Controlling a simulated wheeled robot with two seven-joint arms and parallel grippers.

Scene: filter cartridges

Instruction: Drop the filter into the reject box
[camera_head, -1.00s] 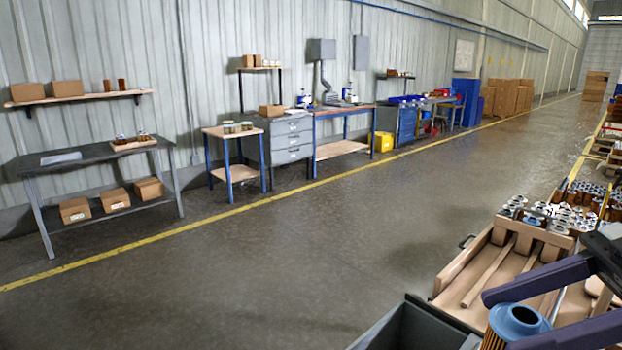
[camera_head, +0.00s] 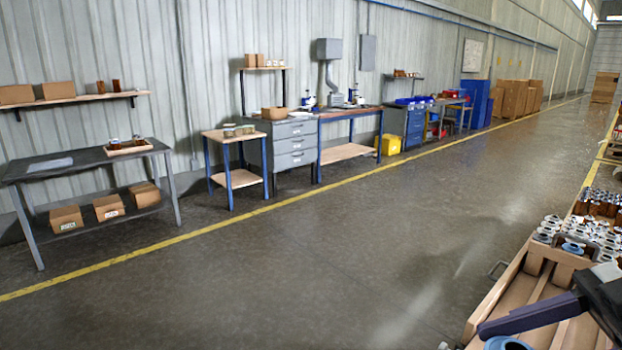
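My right gripper (camera_head: 520,334) is at the bottom right corner, its arm coming in from the right. One dark finger shows; the other is below the frame. The blue cap of a filter (camera_head: 507,344) shows just under that finger at the bottom edge. The filter stays between the fingers as the view shifts, so the gripper appears shut on it. The filter's body is cut off by the frame. The reject box cannot be made out now. My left gripper is not in view.
A wooden tray with slats (camera_head: 530,290) lies beside the gripper at the right. Several filters (camera_head: 590,240) stand behind it. The floor (camera_head: 330,260) to the left is open, up to a yellow line. Benches (camera_head: 90,165) and a drawer cabinet (camera_head: 290,145) stand along the wall.

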